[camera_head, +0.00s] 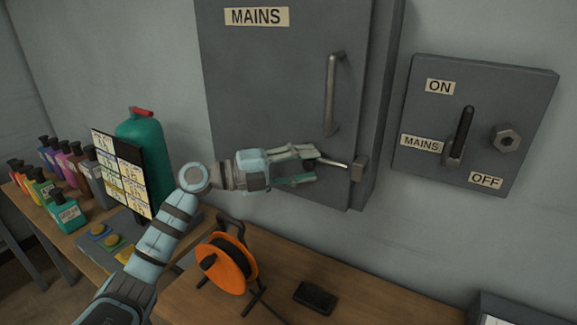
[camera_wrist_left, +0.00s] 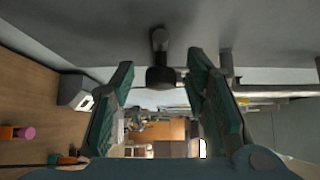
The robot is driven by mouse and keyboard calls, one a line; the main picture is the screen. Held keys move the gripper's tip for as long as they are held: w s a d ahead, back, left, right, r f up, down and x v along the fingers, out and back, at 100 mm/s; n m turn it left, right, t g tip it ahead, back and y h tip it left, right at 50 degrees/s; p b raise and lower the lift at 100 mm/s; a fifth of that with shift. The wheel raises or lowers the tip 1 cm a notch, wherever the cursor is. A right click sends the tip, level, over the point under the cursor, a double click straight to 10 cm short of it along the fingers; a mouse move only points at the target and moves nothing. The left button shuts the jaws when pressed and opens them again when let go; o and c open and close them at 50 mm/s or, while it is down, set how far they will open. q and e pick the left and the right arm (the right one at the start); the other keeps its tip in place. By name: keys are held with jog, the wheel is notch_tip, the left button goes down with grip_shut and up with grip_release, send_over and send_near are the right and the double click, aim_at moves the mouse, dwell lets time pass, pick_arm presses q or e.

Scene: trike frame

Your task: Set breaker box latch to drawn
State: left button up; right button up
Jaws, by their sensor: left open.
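The grey breaker box (camera_head: 280,90), labelled MAINS, has its door closed on the wall. Its latch (camera_head: 337,164) is a metal rod at the door's lower right, running to a small block (camera_head: 359,168) at the edge. My left gripper (camera_head: 314,166) is open, with its fingers above and below the rod's left end. In the left wrist view, the latch's dark knob (camera_wrist_left: 160,76) shows between the open fingers (camera_wrist_left: 160,68), with a gap visible on both sides. Whether the fingers touch it is not clear. My right gripper is not in view.
The door's vertical handle (camera_head: 331,95) stands above the latch; it also shows in the wrist view (camera_wrist_left: 275,90). A MAINS switch panel (camera_head: 475,125) is at the right. Below, an orange cable reel (camera_head: 226,264) and a black box (camera_head: 315,297) stand on the bench (camera_head: 385,300).

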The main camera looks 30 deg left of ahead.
pick_arm(q)
jog(key=v, duration=1.1)
jog(key=shift+a, duration=0.15)
